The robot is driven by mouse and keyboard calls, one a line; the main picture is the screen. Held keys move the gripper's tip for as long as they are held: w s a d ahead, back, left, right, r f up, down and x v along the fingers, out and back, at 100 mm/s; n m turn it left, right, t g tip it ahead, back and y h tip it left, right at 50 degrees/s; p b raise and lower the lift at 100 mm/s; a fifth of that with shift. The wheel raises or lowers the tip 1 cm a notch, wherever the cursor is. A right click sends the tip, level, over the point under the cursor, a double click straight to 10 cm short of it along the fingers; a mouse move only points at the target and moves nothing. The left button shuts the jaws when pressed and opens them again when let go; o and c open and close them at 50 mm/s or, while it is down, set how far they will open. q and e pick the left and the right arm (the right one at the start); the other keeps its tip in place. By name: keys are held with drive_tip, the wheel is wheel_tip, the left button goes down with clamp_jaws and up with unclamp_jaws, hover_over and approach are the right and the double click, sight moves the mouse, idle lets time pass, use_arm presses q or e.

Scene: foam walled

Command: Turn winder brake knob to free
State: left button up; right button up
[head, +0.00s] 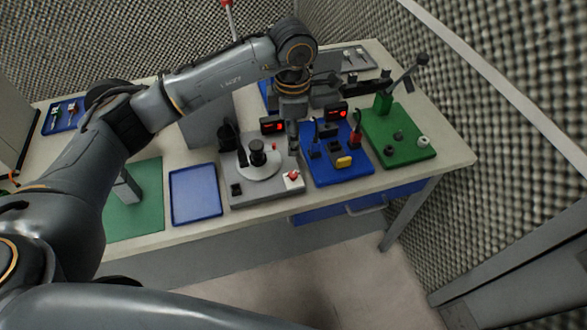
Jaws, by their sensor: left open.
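A grey base plate (262,190) stands near the front middle of the bench. It bears a pale round disc (258,172) with a black hub (257,152). At its right front corner is a white block with a small red knob (293,175); I cannot tell for certain that this is the winder brake knob, nor read its setting. My left gripper (293,151) points down just behind and above the red knob, open and apart from it as far as I can see. Its fingers are small and dark here. My right gripper is out of view.
A blue plate with a yellow block (343,162) stands close on the right, then a green plate (400,153) with an upright post. Red-lit displays (272,125) stand behind. A blue tray (196,193) lies empty at left. Foam walls enclose the bench.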

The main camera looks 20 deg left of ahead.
sight(293, 174)
use_arm(q)
wheel_tip(293, 174, down, 12)
drive_tip(key=p, duration=0.3)
drive_tip(key=shift+s+d+p, duration=0.1)
drive_tip(key=shift+p, duration=0.2)
drive_tip(key=shift+f, duration=0.55)
clamp_jaws()
